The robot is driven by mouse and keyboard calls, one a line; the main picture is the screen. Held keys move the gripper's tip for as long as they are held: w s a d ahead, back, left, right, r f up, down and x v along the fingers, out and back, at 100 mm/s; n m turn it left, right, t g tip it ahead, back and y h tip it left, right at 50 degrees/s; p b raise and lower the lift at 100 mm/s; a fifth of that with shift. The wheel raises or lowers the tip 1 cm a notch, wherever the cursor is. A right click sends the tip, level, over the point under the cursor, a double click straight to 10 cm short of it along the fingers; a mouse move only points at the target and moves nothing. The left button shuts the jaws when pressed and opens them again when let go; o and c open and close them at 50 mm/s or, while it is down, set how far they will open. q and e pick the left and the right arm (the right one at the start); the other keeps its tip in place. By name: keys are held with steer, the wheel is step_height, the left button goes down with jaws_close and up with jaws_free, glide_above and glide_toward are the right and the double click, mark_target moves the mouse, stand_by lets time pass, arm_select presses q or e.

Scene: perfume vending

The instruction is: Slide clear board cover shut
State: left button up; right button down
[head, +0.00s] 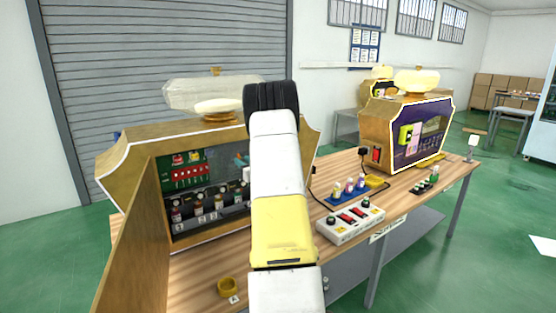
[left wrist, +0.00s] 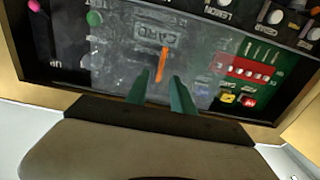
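The clear board cover (left wrist: 118,50) is a grey see-through panel over part of the dark board in the left wrist view. A slim orange handle (left wrist: 163,62) stands on it. To its right, a green board part with a red strip (left wrist: 248,68) shows clearly, without the grey panel over it. My left gripper (left wrist: 160,76) has its two teal fingers apart, with the lower end of the handle showing between the tips. I cannot tell whether they touch it. In the head view my left arm hides the gripper and much of the board. My right gripper is not in view.
The board sits inside a wooden vending case (head: 133,230) with a row of bottles (head: 200,207) below it. A white button box (head: 350,224), a blue tray of small bottles (head: 347,190) and a second machine (head: 410,130) stand to the right on the table.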

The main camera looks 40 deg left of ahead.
arm_select(q)
steer(key=shift+x, duration=1.35)
jaws_close()
stand_by(0.4)
